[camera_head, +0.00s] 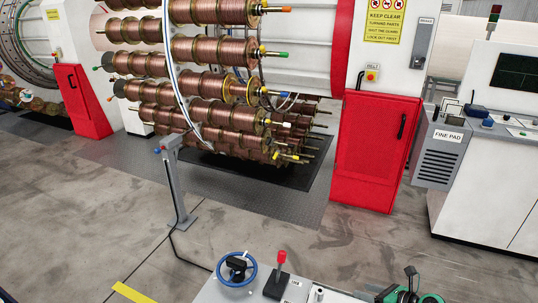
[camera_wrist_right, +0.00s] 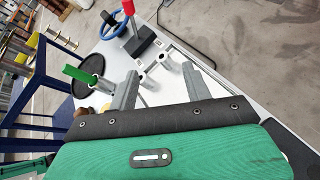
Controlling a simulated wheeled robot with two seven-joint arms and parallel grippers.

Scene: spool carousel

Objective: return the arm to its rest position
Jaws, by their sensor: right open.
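My right gripper (camera_wrist_right: 160,88) is open in the wrist view, its two grey fingers apart with nothing held between them. The fingers are over a white control desk (camera_wrist_right: 165,95) with small cylindrical fittings between and beyond them. In the head view only a green and black part of my right arm (camera_head: 430,298) shows at the bottom edge, right of the desk controls. My left gripper is in neither view.
A blue handwheel (camera_head: 236,267) and a red-knobbed lever (camera_head: 281,260) stand on the desk. In the wrist view a green handle (camera_wrist_right: 80,74) is beside the left finger. The copper spool carousel (camera_head: 215,50), red cabinet (camera_head: 372,150) and white console (camera_head: 490,180) stand farther off, beyond open floor.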

